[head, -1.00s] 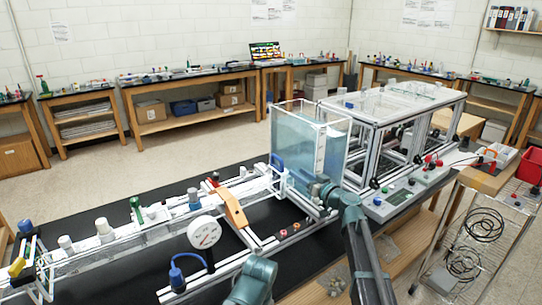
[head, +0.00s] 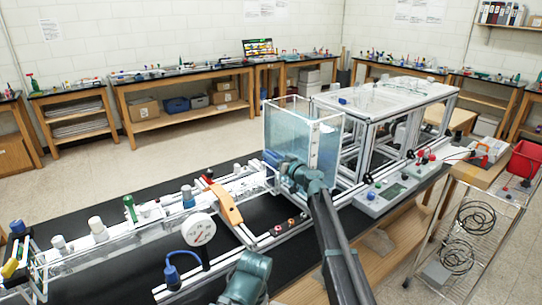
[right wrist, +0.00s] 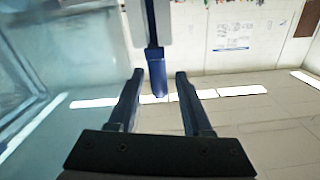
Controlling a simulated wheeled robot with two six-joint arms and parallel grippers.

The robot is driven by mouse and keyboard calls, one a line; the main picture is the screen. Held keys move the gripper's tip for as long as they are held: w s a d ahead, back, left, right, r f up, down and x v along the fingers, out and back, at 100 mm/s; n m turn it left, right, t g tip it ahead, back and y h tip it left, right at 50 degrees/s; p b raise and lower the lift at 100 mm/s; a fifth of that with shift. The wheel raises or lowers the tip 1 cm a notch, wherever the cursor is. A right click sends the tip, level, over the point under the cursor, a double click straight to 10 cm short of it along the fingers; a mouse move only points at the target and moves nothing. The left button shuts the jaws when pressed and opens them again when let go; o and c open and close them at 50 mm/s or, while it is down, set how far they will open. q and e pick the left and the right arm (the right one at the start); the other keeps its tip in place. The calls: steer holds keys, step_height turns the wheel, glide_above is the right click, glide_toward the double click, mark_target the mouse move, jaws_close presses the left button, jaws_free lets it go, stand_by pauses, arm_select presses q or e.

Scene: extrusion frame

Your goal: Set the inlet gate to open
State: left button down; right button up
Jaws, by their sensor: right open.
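The inlet gate's blue handle (right wrist: 157,78) hangs down from a pale plate in the right wrist view. In the head view what looks like the same handle (head: 271,157) shows at the near left edge of the clear water tank (head: 318,140). My right gripper (right wrist: 159,74) is open. Its two dark fingers stand one on each side of the handle in the wrist picture, with gaps on both sides. I cannot tell the depth between them. In the head view my right wrist covers part of the tank front. My left gripper is out of view.
The tank wall (right wrist: 30,85) is close on the left of the wrist view. A control box (head: 393,193) stands right of the tank.

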steer(key=shift+w+a, duration=0.3)
steer(key=shift+w, duration=0.2)
jaws_close()
steer(key=shift+s, duration=0.1)
stand_by(1.1)
